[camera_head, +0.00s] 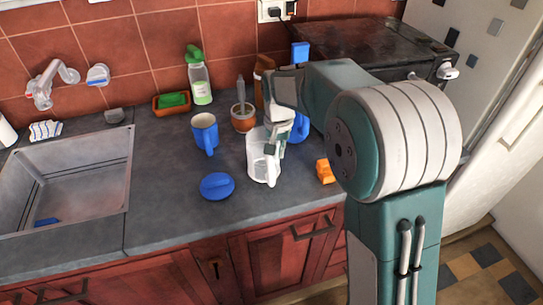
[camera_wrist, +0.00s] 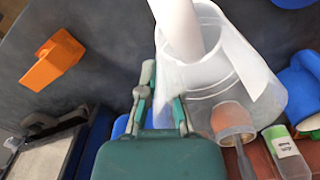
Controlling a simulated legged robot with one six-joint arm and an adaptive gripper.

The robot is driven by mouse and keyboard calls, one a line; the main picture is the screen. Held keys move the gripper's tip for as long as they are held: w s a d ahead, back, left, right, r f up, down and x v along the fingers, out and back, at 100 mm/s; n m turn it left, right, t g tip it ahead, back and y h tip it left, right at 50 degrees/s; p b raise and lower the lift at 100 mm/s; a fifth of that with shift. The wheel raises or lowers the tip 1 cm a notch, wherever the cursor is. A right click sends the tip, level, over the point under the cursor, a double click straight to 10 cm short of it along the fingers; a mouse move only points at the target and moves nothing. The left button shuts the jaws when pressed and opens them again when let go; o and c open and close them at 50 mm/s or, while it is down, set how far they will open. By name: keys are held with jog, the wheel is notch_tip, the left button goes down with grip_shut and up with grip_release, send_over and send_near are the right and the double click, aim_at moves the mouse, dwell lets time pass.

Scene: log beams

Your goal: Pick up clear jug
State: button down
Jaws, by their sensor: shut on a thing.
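The clear jug (camera_head: 259,162) stands upright on the dark countertop, left of my arm. Its see-through wall and open rim fill the upper middle of the wrist view (camera_wrist: 208,82). My gripper (camera_head: 276,140) reaches down at the jug's right side, near its rim. In the wrist view the green and grey fingers (camera_wrist: 160,102) are closed against the jug's near side. The exact contact is partly hidden by the gripper body, and I cannot see clear space under the jug.
Behind are a brown pot (camera_head: 243,122) and a green-capped bottle (camera_head: 200,82). A blue item (camera_head: 299,128) and orange object (camera_head: 325,171) are to the right. The sink (camera_head: 120,170) is far left.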

jog(key=s+r, duration=0.1)
jog(key=r, duration=0.2)
jog(key=s+a+r, duration=0.1)
jog(key=s+r, duration=0.1)
jog(key=r, duration=0.1)
jog(key=s+a+r, duration=0.1)
jog(key=s+r, duration=0.1)
jog(key=r, duration=0.1)
jog(key=shift+r, duration=0.2)
jog(key=s+a+r, duration=0.3)
jog(key=s, duration=0.5)
jog(key=shift+r, duration=0.3)
